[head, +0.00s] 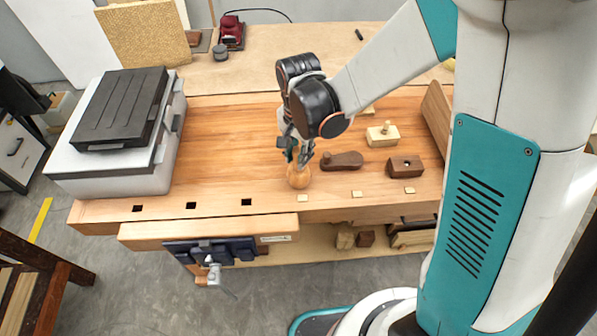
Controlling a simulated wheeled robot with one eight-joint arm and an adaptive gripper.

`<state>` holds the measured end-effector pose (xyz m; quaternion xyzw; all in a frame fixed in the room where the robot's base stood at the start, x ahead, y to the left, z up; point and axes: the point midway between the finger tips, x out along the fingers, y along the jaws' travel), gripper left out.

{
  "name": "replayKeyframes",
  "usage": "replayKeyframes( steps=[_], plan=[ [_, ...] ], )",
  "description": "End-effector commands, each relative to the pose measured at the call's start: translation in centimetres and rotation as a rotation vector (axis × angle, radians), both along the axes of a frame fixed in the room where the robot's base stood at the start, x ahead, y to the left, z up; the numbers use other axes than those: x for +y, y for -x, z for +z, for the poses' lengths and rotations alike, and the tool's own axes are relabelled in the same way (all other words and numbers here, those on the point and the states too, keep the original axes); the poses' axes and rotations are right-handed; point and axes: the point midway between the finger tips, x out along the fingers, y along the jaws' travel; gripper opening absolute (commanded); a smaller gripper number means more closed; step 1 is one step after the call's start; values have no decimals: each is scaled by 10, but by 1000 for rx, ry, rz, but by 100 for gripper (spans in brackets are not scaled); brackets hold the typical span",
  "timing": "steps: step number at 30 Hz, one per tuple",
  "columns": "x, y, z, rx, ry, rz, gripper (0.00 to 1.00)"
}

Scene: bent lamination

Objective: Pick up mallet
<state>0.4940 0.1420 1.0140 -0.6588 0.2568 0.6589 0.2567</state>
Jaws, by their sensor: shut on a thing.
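The mallet (299,177) shows as a rounded, light orange-brown wooden head near the front edge of the workbench (225,150). It is directly below my gripper (296,154), which points down and is shut on its upper part. The part between the fingers is mostly hidden by them. The head hangs or stands roughly upright; I cannot tell whether it touches the bench top.
A dark brown wooden tool (341,160) lies just right of the mallet. A pale block with a knob (382,134) and a brown block (405,167) are further right. A grey-white case (120,165) fills the left end. Bench between case and gripper is clear.

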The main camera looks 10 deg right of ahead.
Motion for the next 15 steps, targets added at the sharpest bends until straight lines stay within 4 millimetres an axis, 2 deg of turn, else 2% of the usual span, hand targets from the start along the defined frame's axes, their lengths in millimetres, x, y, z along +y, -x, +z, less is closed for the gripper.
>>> replayKeyframes(
  steps=[8,15],
  plan=[
    [0,0,5,0,0,0,0],
    [0,0,30,0,0,0,0]
  ],
)
